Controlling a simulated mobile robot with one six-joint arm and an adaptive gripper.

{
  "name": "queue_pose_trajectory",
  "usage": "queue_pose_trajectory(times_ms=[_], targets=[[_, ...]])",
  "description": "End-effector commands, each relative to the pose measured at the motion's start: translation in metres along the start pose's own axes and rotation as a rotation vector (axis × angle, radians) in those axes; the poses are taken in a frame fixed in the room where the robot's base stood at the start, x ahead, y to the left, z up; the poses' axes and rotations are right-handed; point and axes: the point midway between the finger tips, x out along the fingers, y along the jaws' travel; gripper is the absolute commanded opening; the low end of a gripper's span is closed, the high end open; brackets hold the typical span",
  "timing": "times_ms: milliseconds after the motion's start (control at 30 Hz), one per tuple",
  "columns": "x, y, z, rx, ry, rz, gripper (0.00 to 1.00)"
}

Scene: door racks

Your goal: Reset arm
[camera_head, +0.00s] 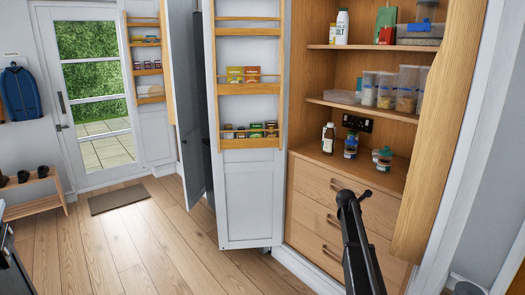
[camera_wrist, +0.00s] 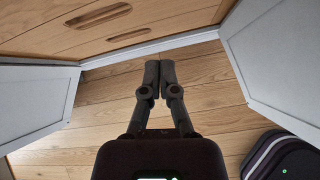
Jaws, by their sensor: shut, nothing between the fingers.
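My gripper shows in the wrist view (camera_wrist: 156,72), with its two dark fingers side by side and shut, nothing held. It is over bare wooden floor, in front of the white base strip of the cupboard. In the head view, my black arm (camera_head: 358,240) rises from the bottom, right of centre, in front of the cupboard's wooden drawers (camera_head: 325,215). Its upper end stands before the top drawer, apart from the shelf items behind. The finger gap cannot be made out there.
An open white door with wooden racks (camera_head: 248,130) stands left of the cupboard. Its other open door (camera_head: 430,130) is at the right. Jars and tubs fill the shelves. Free floor (camera_head: 150,240) lies at the left, with a mat (camera_head: 119,197) and wooden bench (camera_head: 35,190) beyond.

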Motion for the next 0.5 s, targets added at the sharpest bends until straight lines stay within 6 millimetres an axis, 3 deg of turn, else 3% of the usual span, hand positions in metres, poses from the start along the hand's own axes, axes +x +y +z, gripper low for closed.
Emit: queue_pose_trajectory(times_ms=[33,500], targets=[[-0.016,-0.009,-0.01,0.059,0.019,-0.003,0.0],[-0.124,-0.074,-0.108,0.739,0.217,-0.13,0.0]])
